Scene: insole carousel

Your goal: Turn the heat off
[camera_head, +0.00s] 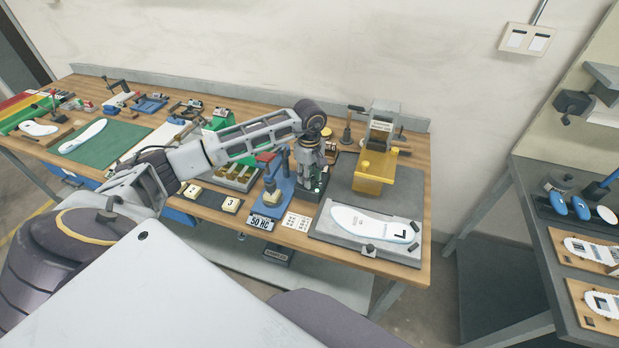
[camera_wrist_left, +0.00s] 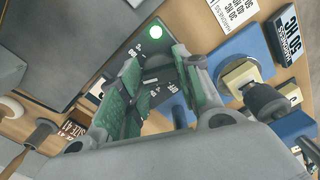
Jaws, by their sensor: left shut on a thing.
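A small dark control box (camera_head: 313,196) stands on the bench between the blue press and the grey plate. I cannot read the control's setting. My right gripper is out of view.
A blue press (camera_head: 279,190) stands close on the left of the gripper. A white insole (camera_head: 370,224) lies on the grey plate at right, with a yellow fixture (camera_head: 374,172) behind. A 50 HC sign (camera_head: 262,222) is at the front edge.

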